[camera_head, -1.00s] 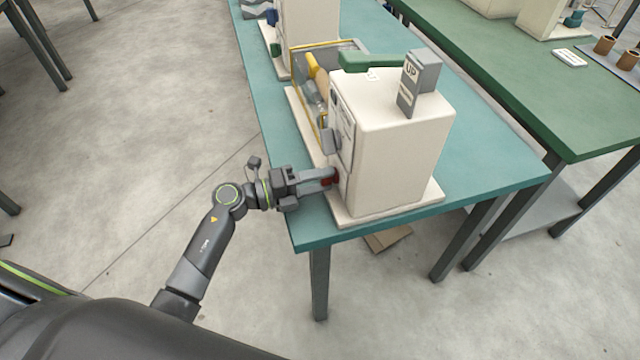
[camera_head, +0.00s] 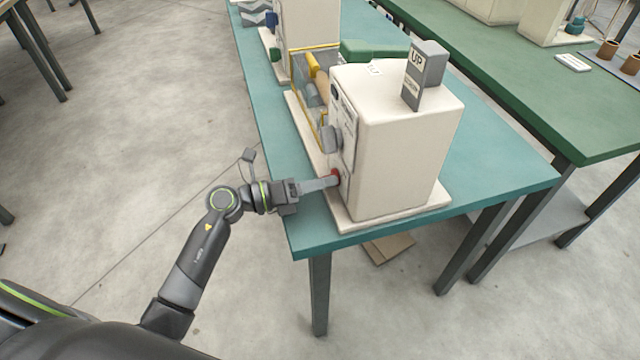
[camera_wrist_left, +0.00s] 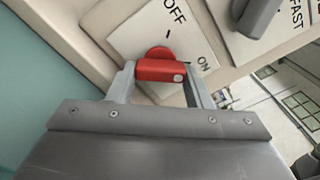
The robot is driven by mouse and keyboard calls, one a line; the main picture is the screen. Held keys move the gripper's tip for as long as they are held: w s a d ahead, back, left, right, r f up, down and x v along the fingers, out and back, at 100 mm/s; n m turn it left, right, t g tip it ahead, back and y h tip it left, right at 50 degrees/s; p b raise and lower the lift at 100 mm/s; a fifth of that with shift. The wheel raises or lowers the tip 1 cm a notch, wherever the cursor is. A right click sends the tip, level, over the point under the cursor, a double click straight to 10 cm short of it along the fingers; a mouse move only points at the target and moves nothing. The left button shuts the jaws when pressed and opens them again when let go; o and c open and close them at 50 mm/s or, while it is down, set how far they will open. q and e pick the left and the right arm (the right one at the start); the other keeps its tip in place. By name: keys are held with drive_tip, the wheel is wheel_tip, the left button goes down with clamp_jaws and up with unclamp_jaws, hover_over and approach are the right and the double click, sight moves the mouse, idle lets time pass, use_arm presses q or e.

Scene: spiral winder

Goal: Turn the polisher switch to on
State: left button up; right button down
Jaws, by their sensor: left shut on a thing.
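The polisher switch is a red knob (camera_wrist_left: 162,69) on the white panel of a cream machine (camera_head: 393,140). In the left wrist view it sits between my left gripper's (camera_wrist_left: 165,82) two fingers, which are shut on it. A pale dot shows at the knob's right end, on the side of the ON label (camera_wrist_left: 203,62). The OFF label (camera_wrist_left: 174,14) is above the knob. My right gripper is out of view.
The machine stands near the front corner of a teal table (camera_head: 480,165). A grey knob (camera_wrist_left: 257,15) by a FAST label is close to the switch. A grey UP box (camera_head: 424,75) is on top. A green table (camera_head: 530,110) stands to the right. Floor on the left is clear.

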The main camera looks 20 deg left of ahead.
use_arm(q)
drive_tip(key=shift+f, duration=0.1)
drive_tip(key=o, duration=1)
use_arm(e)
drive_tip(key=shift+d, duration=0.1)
use_arm(q)
drive_tip(key=shift+b+v, duration=1.65)
drive_tip(key=shift+v, duration=7.05)
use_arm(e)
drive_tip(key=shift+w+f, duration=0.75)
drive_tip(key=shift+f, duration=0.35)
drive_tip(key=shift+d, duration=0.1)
